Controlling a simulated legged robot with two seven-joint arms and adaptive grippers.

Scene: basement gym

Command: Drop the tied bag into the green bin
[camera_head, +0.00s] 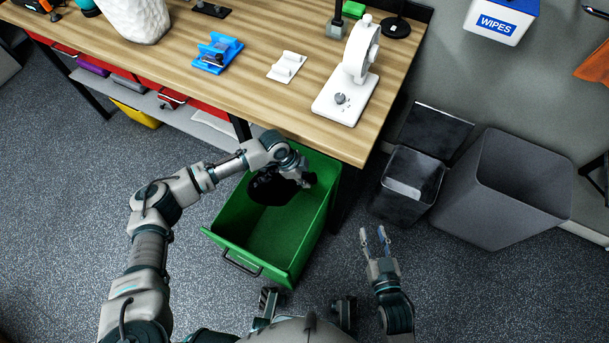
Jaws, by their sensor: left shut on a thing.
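The green bin (265,232) stands on the floor in front of the table, its open top facing up and its handle on the near side. My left gripper (300,181) is over the far part of the bin. It is shut on a black tied bag (270,189), which hangs within the outline of the bin's opening. I cannot tell whether the bag touches the bin. My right gripper (374,238) is open and empty, to the right of the bin above the floor.
A wooden table (180,62) is beyond the bin, with a white device (346,95), a blue holder (217,55) and a white holder (287,67) on it. A dark lidded bin (408,185) and a larger grey bin (505,190) stand at right. The floor at left is clear.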

